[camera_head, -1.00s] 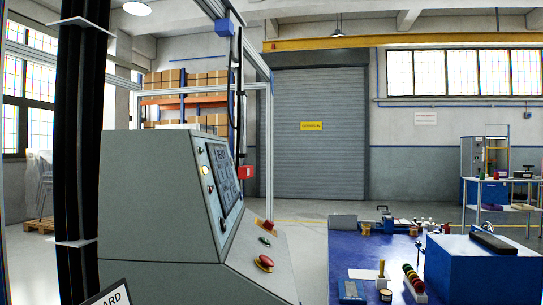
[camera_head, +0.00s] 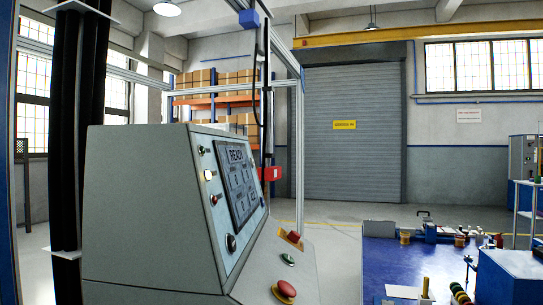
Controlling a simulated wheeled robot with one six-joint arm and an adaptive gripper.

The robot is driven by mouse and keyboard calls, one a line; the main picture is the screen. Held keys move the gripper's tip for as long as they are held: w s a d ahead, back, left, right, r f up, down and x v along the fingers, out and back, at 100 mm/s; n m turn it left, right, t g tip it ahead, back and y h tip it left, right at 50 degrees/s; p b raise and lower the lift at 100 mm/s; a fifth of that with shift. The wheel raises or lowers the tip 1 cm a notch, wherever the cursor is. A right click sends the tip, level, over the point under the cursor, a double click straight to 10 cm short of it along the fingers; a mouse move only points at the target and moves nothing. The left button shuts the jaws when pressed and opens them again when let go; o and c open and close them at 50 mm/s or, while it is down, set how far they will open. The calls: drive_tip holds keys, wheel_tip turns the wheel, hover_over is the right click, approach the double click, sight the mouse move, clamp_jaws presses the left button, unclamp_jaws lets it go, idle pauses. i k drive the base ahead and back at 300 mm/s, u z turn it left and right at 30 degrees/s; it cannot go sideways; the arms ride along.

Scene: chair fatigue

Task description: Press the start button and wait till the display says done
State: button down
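The grey control console (camera_head: 150,200) fills the lower left and middle. Its tilted display (camera_head: 238,180) reads READY on the top line; the smaller boxes below are hard to read. On the sloping panel to its right sit a green button (camera_head: 288,258), a large red mushroom button (camera_head: 285,291) nearer to me, and a red part on a yellow base (camera_head: 292,237) farther back. A lit lamp (camera_head: 209,175) and a black knob (camera_head: 231,243) are on the console face. No label marks the start button legibly. My gripper is not in view.
A blue-topped table (camera_head: 390,262) with small items and a blue box (camera_head: 510,272) stands at the right. Free floor (camera_head: 335,225) lies between console and table. A metal frame post (camera_head: 299,150) and a red box (camera_head: 269,174) stand behind the console.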

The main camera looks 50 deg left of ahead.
sight(288, 259)
drive_tip(key=u, duration=0.05)
drive_tip(key=i, duration=1.35)
drive_tip(key=u, duration=3)
